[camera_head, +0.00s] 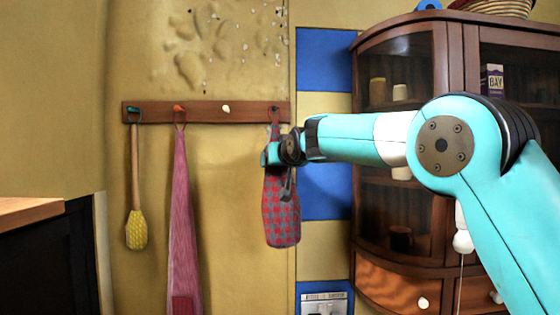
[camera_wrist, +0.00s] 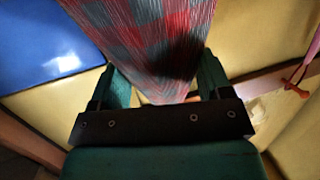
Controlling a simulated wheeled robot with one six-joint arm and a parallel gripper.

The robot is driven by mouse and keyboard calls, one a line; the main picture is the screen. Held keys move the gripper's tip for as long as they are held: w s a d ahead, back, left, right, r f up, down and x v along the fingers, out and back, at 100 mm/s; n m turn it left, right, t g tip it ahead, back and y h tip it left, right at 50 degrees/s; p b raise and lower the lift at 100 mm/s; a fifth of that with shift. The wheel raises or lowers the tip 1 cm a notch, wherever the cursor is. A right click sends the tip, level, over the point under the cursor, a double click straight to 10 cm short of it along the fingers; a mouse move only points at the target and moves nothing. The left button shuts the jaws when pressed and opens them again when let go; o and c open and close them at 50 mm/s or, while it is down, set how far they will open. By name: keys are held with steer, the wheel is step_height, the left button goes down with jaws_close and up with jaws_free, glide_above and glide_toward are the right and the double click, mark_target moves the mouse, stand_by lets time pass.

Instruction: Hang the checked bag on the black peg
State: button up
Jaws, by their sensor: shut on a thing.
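The checked bag (camera_head: 282,215), red and grey, hangs upright below the right end of the wooden peg rail (camera_head: 202,112) in the head view. My gripper (camera_head: 276,154) is shut on the bag's upper part. In the wrist view the bag (camera_wrist: 160,35) fills the space between the two fingers of my gripper (camera_wrist: 163,80). The bag's narrow top reaches up in front of the rail's right end. A small dark spot there may be the black peg (camera_head: 275,108). I cannot tell whether the bag's loop is around it.
A yellow brush (camera_head: 137,230) hangs on the green peg (camera_head: 133,112) and a pink striped cloth (camera_head: 181,220) on the orange peg (camera_head: 179,108). The white peg (camera_head: 226,109) is bare. A dark wooden glass cabinet (camera_head: 400,180) stands close on the right.

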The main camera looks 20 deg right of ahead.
steer(key=o, duration=1.2)
steer(key=shift+o, duration=0.2)
steer(key=shift+s+b, duration=0.25)
steer(key=shift+b, duration=0.05)
steer(key=b+v, duration=0.9)
steer(key=v, duration=0.8)
steer(key=s+a+f+n+g+y+b, duration=0.1)
steer(key=s+a+f+g, duration=0.1)
steer(key=f, duration=0.5)
steer(key=s+a+f+n+g+y+b, duration=0.1)
steer(key=s+f+g, duration=0.1)
steer(key=f, duration=0.5)
steer(key=s+a+f+n+g+b, duration=0.1)
steer(key=s+f+g, duration=0.4)
steer(key=s+f, duration=0.9)
steer(key=s+a+f+n+g+y+b, duration=0.1)
steer(key=s+f+g, duration=0.5)
steer(key=s+f, duration=0.8)
steer(key=shift+s+a+f+n+g+b, duration=0.4)
steer(key=shift+a+f+n, duration=0.3)
steer(key=shift+n, duration=0.4)
